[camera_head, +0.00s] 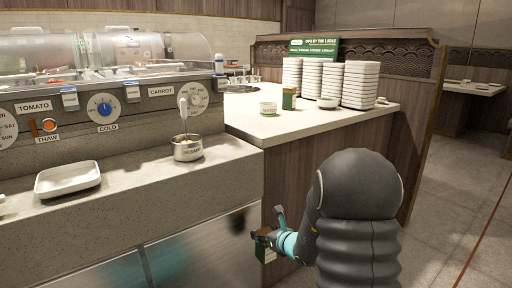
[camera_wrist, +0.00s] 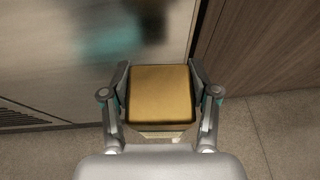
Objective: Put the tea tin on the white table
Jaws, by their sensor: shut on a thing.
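My gripper (camera_head: 264,238) is shut on a tea tin (camera_head: 265,253), low in front of the counter in the head view. In the wrist view the tin's square gold top (camera_wrist: 160,92) sits between the two fingers, one on each side. My gripper and arm hide part of the tin in the head view. A white-topped counter (camera_head: 240,122) stands above and behind my gripper. A smaller pale table (camera_head: 470,88) is at the far right; I cannot tell which one is the white table.
On the white top stand a pale cup (camera_head: 268,108), a similar green tin (camera_head: 289,99), a small bowl (camera_head: 327,103) and stacks of white dishes (camera_head: 360,85). A metal pot (camera_head: 187,149) and a white tray (camera_head: 68,179) sit on the grey ledge (camera_head: 125,175). Open floor (camera_head: 450,200) lies right.

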